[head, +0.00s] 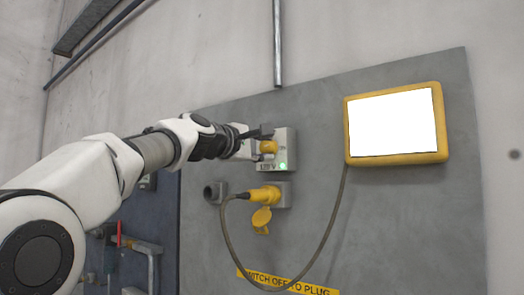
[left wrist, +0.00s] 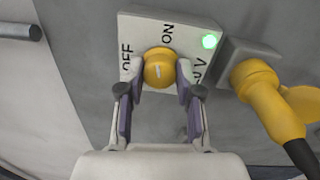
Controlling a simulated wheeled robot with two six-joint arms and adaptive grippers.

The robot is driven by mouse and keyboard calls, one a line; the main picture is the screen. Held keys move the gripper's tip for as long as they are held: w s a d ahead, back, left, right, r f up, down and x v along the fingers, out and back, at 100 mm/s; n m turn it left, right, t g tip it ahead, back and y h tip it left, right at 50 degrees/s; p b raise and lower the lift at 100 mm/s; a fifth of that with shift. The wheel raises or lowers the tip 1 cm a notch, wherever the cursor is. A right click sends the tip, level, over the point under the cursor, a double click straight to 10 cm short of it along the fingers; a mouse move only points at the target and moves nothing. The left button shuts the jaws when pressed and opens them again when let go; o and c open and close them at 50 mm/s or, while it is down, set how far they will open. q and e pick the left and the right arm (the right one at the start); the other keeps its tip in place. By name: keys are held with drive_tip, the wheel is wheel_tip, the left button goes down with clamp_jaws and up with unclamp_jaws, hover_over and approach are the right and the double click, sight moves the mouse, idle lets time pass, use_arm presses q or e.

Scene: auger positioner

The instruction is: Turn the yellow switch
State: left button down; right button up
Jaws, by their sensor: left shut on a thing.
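The yellow switch (head: 268,147) is a round knob on a pale box (head: 287,140) on the grey panel. In the left wrist view the switch (left wrist: 158,66) sits on a plate (left wrist: 190,40) with OFF at the left and ON at the top. A short pale mark on the knob runs roughly up and down in that view. A green light (left wrist: 209,41) on the plate is lit. My left gripper (head: 260,146) is shut on the switch, with one finger on each side of it. My right gripper is not in view.
Below the box, a yellow plug (head: 264,193) with a cable sits in a grey socket (head: 283,194). The cable loops towards a yellow-framed white screen (head: 393,124) on the right. A yellow warning label (head: 285,281) is lower on the panel. A metal pipe (head: 277,45) runs above the box.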

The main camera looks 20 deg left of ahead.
use_arm(q)
drive_tip(key=shift+a+r+m+b, duration=0.1)
drive_tip(key=shift+m+b, duration=0.05)
drive_tip(key=shift+m, duration=0.65)
drive_tip(key=shift+r+m+b, duration=0.1)
drive_tip(key=shift+m+b, duration=0.05)
drive_tip(key=shift+m, duration=0.65)
drive_tip(key=shift+s+r, duration=0.1)
drive_tip(key=c, duration=0.8)
unclamp_jaws()
drive_tip(key=shift+o, duration=0.2)
drive_tip(key=shift+w+f, duration=0.25)
drive_tip(key=shift+w, duration=0.1)
drive_tip(key=shift+s, duration=0.15)
drive_tip(key=v, duration=0.7)
drive_tip(key=shift+s, duration=0.1)
